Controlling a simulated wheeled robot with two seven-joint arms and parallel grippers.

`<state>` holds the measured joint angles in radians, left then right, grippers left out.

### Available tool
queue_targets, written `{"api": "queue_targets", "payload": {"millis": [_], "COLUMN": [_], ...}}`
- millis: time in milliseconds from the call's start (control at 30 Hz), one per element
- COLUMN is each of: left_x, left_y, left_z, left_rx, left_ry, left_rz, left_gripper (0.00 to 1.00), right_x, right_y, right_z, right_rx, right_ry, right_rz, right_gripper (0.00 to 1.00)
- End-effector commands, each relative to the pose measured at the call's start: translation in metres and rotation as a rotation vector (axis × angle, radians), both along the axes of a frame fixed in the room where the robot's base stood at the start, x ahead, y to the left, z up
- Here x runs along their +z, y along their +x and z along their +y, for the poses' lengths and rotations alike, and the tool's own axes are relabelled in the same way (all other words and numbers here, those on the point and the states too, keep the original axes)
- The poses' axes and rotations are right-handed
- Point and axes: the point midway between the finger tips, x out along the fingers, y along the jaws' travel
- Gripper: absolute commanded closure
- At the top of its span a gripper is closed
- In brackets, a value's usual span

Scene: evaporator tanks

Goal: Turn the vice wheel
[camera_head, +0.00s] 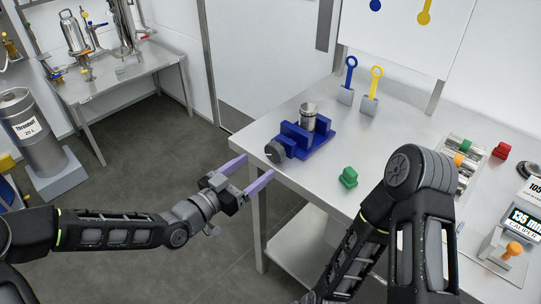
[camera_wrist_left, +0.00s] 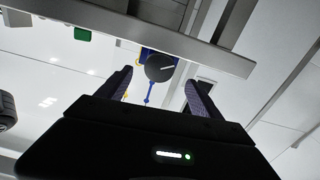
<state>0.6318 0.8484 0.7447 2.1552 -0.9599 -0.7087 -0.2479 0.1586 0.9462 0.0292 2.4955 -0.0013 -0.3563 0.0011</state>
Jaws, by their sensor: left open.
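The blue vice (camera_head: 318,142) stands near the left front corner of the steel table, with a metal cylinder (camera_head: 308,115) between its jaws. Its dark grey round wheel (camera_head: 275,152) faces my left gripper at the table edge. In the left wrist view the wheel (camera_wrist_left: 160,67) shows as a dark disc with a pale line, framed between the fingers. My left gripper (camera_head: 258,165) is open, its purple fingers pointing at the wheel; they look short of it, with no contact visible. It also shows in the left wrist view (camera_wrist_left: 158,82). My right gripper is not in view.
A green block (camera_head: 348,177) lies right of the vice. Blue (camera_head: 346,95) and yellow (camera_head: 369,104) ring-handled tools stand in holders behind. A parts tray (camera_head: 462,165), a red block (camera_head: 501,150) and a caliper display are farther right. My right arm covers the table's front right.

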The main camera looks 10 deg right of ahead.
Motion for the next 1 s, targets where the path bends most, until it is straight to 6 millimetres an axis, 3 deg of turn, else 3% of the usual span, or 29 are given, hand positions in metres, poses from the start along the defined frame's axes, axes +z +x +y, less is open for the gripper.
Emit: {"api": "queue_targets", "payload": {"millis": [433, 800, 1000], "left_x": [0.001, 0.0, 0.0], "left_y": [0.039, 0.044, 0.044], "left_z": [-0.049, -0.054, -0.054], "left_rx": [-0.002, 0.0, 0.0], "left_ry": [0.0, 0.0, 0.0], "left_rz": [0.001, 0.001, 0.001], "left_gripper": [0.24, 0.24, 0.41], "right_x": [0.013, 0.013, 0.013], "right_y": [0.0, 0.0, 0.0], "right_z": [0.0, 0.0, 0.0], "right_rx": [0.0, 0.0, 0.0], "right_ry": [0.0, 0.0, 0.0], "right_rz": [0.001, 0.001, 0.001], "right_gripper": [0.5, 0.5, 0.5]}}
